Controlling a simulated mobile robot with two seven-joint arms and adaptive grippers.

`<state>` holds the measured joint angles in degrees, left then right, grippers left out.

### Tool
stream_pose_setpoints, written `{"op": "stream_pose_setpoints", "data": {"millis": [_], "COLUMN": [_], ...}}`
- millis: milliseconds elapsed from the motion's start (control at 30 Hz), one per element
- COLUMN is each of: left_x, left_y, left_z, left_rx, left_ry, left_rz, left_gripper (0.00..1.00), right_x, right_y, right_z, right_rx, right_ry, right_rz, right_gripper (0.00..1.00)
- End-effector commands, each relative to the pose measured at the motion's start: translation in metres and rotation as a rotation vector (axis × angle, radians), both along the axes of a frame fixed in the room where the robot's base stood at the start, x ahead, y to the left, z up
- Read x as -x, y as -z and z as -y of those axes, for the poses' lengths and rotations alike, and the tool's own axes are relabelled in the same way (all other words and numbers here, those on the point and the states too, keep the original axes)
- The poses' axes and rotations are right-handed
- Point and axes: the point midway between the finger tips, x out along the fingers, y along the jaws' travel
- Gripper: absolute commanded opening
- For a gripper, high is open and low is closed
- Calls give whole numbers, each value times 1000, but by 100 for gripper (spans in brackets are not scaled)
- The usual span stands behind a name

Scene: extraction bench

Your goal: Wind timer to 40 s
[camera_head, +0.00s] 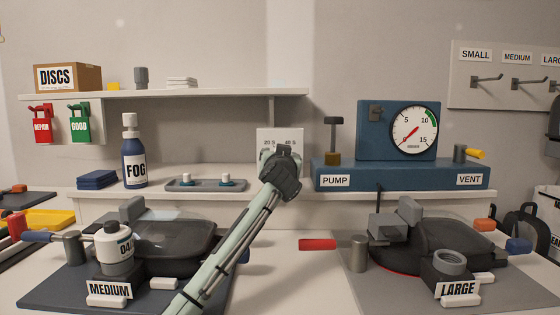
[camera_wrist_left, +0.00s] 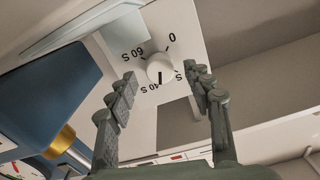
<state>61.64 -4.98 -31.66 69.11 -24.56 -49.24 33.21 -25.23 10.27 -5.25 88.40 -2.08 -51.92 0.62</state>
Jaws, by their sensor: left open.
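The white timer panel (camera_head: 266,137) stands upright at the back of the bench, its lower part hidden behind my left gripper (camera_head: 283,165) in the head view. In the left wrist view the timer's round white knob (camera_wrist_left: 160,67) sits on the panel (camera_wrist_left: 184,22), seen upside down, with marks for 0, 40 S and 60 S. Another label is mostly hidden by a finger. The knob's black pointer line points down in the picture, close to the 40 S label. My left gripper is open, with a finger showing either side of the knob and no visible contact. My right gripper is not in view.
Right of the timer is the blue PUMP and VENT unit (camera_head: 400,175) with a gauge (camera_head: 414,130). To the left are a small grey tray (camera_head: 206,185) and the FOG bottle (camera_head: 134,160). A shelf (camera_head: 200,93) runs above. Dark MEDIUM and LARGE stations stand in front.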

Motion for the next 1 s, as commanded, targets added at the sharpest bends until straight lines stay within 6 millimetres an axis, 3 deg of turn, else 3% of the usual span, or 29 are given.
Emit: {"op": "stream_pose_setpoints", "data": {"millis": [533,700,1000], "left_x": [100,112,114], "left_y": [1,1,1], "left_z": [0,0,0], "left_rx": [1,0,0], "left_ry": [2,0,0], "left_rz": [-1,-1,-1], "left_gripper": [51,51,51], "right_x": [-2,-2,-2], "right_y": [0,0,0], "right_z": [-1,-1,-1], "right_rx": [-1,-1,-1], "right_ry": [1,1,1], "right_rz": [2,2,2], "right_gripper": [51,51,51]}}
